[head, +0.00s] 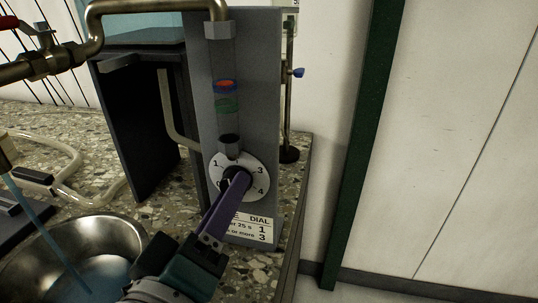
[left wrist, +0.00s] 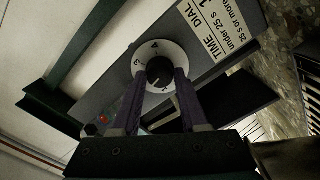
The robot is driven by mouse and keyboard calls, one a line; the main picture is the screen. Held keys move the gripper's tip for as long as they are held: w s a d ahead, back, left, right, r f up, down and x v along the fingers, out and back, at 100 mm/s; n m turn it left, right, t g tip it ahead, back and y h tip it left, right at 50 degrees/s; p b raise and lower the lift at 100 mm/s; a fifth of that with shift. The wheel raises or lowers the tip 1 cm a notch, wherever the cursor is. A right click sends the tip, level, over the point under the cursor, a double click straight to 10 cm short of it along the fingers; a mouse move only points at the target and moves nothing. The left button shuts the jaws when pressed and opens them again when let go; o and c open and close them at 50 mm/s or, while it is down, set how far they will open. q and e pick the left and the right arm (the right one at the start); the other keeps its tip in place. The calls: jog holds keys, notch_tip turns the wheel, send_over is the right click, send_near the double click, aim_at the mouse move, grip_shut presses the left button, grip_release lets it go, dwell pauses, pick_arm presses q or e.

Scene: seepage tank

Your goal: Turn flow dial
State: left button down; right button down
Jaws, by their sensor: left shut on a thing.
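The flow dial (head: 257,162) is a white round face with printed numbers, low on the front of a grey upright panel (head: 262,90). In the left wrist view the dial face (left wrist: 147,51) shows around its black knob (left wrist: 159,71). My left gripper (head: 238,178) reaches up to the dial from below. Its purple fingers (left wrist: 161,78) lie on either side of the knob and are shut on it. The fingers hide part of the face and most of the knob in the head view. My right gripper is in neither view.
A clear tube with coloured rings (head: 227,88) stands above the dial. A "TIME DIAL" label (head: 255,228) sits below it. A metal bowl (head: 120,232) with a stream of water is at lower left. A blue-knobbed stand (head: 289,110) is behind the panel.

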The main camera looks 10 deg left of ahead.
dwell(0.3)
pick_arm(q)
jog(key=shift+c, duration=2.1)
grip_release()
jog(key=s, duration=1)
jog(key=shift+a+p, duration=0.15)
jog(key=shift+p, duration=0.25)
jog(key=shift+w+r, duration=0.1)
